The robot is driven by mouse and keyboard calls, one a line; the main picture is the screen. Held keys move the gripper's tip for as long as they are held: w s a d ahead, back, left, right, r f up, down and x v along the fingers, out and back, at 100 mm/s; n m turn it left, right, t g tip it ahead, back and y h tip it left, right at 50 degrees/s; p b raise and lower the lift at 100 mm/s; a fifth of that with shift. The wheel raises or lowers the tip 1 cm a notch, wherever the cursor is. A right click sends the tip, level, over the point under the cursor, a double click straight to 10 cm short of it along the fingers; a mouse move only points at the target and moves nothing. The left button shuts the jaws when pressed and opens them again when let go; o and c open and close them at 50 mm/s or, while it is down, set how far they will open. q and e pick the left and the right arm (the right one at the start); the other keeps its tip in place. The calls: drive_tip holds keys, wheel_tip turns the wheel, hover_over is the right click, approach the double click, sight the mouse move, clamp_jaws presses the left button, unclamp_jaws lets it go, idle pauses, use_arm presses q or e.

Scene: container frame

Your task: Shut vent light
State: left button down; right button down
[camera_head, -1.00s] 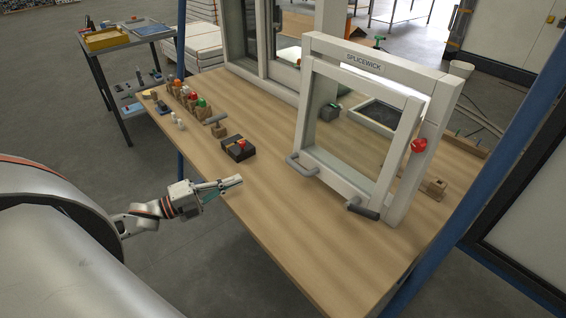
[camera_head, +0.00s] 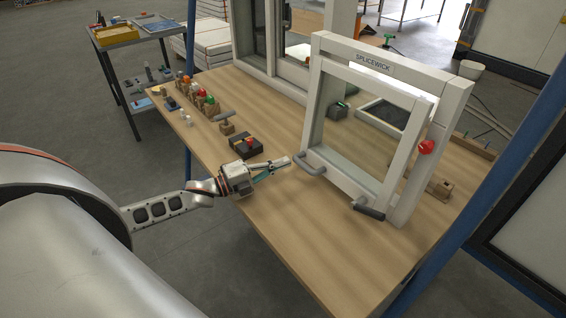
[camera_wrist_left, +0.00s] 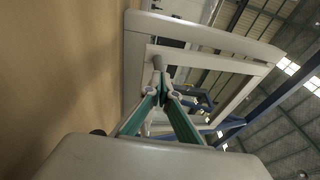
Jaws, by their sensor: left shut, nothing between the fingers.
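The vent light is a white framed sash (camera_head: 337,172) in the white "SPLICEWICK" frame (camera_head: 448,100) standing on the bench. In the left wrist view the shut fingertips (camera_wrist_left: 160,84) point at the sash (camera_wrist_left: 200,57); contact cannot be told. My right gripper is not in view.
The wooden bench (camera_head: 290,230) is clear in front of the sash. A black box with a red button (camera_head: 246,147) and several small coloured parts lie to the left. A red knob (camera_head: 426,147) sits on the frame's right post. A blue post (camera_head: 490,150) stands at the right.

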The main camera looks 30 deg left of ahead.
sight(303, 157)
use_arm(q)
drive_tip(key=shift+w+d, duration=0.15)
drive_tip(key=shift+w, duration=0.1)
drive_tip(key=w+b, duration=0.1)
drive_tip(key=w+d+f+b, duration=0.1)
drive_tip(key=w, duration=0.1)
drive_tip(key=shift+w+d+f+b, duration=0.15)
drive_tip(key=shift+w+f+b, duration=0.15)
drive_tip(key=shift+w+b, duration=0.1)
drive_tip(key=shift+r, duration=0.1)
drive_tip(key=shift+s, duration=0.25)
drive_tip(key=v, duration=1.1)
drive_tip(key=shift+s+a, duration=0.25)
drive_tip(key=shift+a, duration=0.1)
